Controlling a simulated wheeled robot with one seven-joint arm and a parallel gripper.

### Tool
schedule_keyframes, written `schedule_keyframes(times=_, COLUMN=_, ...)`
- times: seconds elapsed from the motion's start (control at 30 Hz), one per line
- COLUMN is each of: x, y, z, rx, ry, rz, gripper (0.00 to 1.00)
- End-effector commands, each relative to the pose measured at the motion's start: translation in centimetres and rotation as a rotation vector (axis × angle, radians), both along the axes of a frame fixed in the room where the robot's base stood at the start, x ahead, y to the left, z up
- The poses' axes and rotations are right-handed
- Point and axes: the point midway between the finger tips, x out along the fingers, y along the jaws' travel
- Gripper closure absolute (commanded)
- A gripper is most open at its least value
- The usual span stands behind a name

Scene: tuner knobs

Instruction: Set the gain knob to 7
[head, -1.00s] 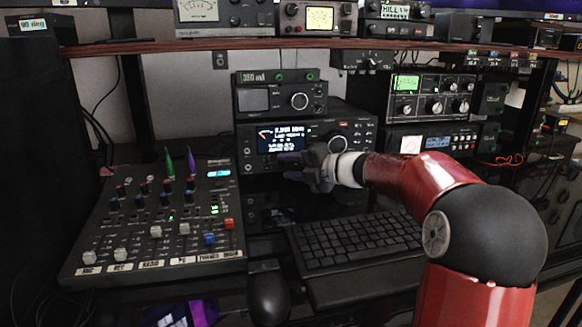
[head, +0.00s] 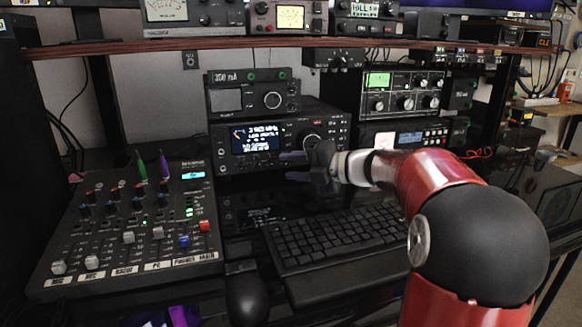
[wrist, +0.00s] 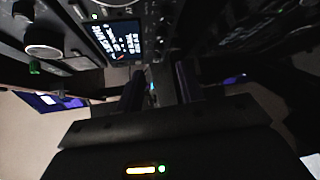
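No label reading "gain" is legible, so I cannot tell which knob is the gain knob or its setting. A black radio (head: 222,141) with a lit screen has a large round knob (head: 312,141) at its right. A unit with a green display (head: 378,80) has a row of knobs (head: 405,103). My gripper (head: 291,165) is in front of the radio's lower right, below the large knob. In the wrist view my gripper (wrist: 160,88) is open, its dark fingers apart with nothing between them.
A mixer (head: 100,247) with several faders stands at left. A wooden shelf edge (head: 150,46) with more equipment runs above.

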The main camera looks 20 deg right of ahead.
Motion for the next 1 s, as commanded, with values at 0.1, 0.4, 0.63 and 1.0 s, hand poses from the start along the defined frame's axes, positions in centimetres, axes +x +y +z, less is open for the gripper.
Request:
schedule_keyframes(times=0.1, x=0.1, y=0.5, z=-0.6, rx=-0.023, ry=-0.001, rz=-0.012, gripper=0.63)
schedule_keyframes(times=0.4, x=-0.4, y=3.5, z=-2.2, rx=-0.246, ry=-0.083, rz=-0.216, gripper=0.63)
schedule_keyframes(times=0.63, x=-1.8, y=3.4, z=-0.3, rx=-0.304, ry=-0.163, rz=-0.347, gripper=0.63)
schedule_keyframes(times=1.0, x=2.6, y=4.8, z=-0.9, rx=-0.307, ry=-0.166, rz=-0.358, gripper=0.63)
